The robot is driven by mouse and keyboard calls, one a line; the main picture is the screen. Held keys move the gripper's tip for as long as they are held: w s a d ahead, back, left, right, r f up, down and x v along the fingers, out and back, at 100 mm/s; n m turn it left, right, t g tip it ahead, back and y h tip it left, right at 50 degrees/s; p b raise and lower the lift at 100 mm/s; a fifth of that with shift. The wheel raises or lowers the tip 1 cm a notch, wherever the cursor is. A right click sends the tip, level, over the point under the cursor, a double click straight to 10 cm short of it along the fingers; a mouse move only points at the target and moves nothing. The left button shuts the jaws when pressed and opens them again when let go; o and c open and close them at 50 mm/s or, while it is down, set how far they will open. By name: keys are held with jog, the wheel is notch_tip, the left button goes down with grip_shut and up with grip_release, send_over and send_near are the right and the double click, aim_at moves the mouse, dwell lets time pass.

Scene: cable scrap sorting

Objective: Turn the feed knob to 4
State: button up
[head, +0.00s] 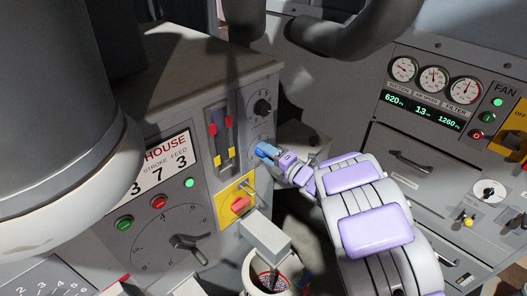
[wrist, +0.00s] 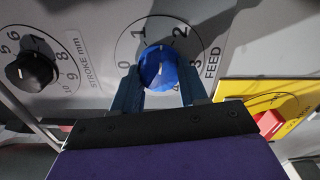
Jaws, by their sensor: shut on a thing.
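The feed knob (wrist: 160,68) is blue, on a pale round dial marked 0 to 4 with FEED printed beside it. My gripper (wrist: 158,88) has its two dark blue fingers on either side of the knob, shut on it. Short white marks show on the knob's face; its upper one lies toward the gap between 1 and 2, but I cannot tell which mark is the pointer. In the head view my gripper (head: 266,151) reaches the side panel of the grey machine (head: 200,215), and it hides most of the feed dial there.
A black stroke knob (wrist: 31,72) sits left of the feed dial in the wrist view. A yellow plate (head: 222,207) with a red switch (head: 240,204) is close by. Red and yellow sliders stand beside it. A grey cabinet with gauges (head: 433,80) stands at the right.

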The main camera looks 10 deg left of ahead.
jog(key=m+p, duration=0.1)
jog(key=m, duration=0.1)
jog(key=m+p, duration=0.2)
jog(key=shift+d+f+m, duration=0.1)
jog(key=shift+d+m, duration=0.25)
jog(key=shift+m, duration=0.05)
jog(key=m+p, duration=0.3)
jog(key=shift+m, duration=0.3)
jog(key=m+p, duration=1.5)
jog(key=m, duration=0.5)
jog(key=shift+a+p, duration=0.1)
jog(key=shift+p, duration=0.25)
jog(key=shift+m, duration=0.4)
jog(key=o, duration=0.7)
jog(key=shift+c, duration=0.2)
jog(key=o, duration=0.4)
jog(key=shift+w+a, duration=0.1)
jog(key=shift+w, duration=0.1)
jog(key=shift+s, duration=0.15)
